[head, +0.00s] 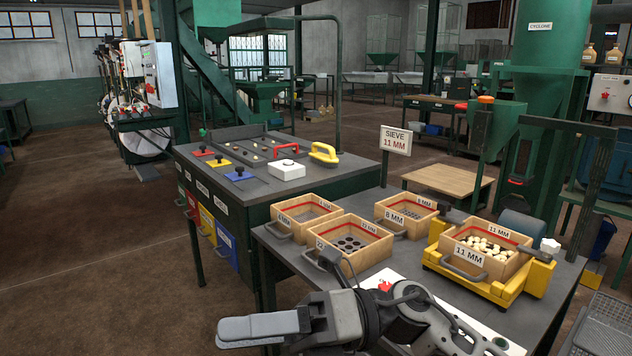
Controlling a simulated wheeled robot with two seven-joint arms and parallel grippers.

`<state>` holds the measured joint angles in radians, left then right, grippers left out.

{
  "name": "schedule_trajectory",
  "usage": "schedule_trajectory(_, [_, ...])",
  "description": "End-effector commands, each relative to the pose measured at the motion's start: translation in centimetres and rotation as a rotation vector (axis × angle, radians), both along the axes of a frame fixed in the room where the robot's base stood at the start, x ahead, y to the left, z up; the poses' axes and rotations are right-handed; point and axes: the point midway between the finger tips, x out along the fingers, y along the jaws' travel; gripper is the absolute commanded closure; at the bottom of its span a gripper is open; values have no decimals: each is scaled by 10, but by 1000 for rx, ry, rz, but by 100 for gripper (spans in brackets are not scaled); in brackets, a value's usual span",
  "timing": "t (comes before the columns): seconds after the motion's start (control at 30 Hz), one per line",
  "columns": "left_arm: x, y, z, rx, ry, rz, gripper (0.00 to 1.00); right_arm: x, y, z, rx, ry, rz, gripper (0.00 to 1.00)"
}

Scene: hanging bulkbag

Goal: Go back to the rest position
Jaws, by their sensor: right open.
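My right gripper (236,332) is at the bottom of the head view, in front of the near table's left front corner. Its arm comes in from the lower right and the fingers point left. It is open, with nothing seen between the fingers, which overlap from this angle. My left gripper is not in view. The near table (405,262) stands behind my right arm, which hides part of its front edge.
Several wooden sieves stand on the table; the 11 MM sieve (512,263) holds pale pieces in a yellow cradle (497,290). A green bench (214,170) with coloured handles stands behind. A wire mesh rack (602,328) is lower right. Brown floor (90,250) is clear at left.

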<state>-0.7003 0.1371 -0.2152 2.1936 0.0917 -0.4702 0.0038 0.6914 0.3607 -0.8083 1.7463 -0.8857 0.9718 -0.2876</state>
Motion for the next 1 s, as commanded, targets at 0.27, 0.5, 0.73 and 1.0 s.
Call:
schedule_trajectory(0.27, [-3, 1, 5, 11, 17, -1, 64, 58, -65, -22, 516, 1012, -447, 45])
schedule_trajectory(0.5, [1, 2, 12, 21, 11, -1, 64, 43, -157, -165, 761, 1878, -856, 45])
schedule_trajectory(0.73, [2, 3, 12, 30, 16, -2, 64, -33, -200, -259, 839, 2387, -1103, 45])
schedule_trajectory(1.0, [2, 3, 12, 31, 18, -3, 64, -62, -209, -280, 850, 2528, -1170, 45])
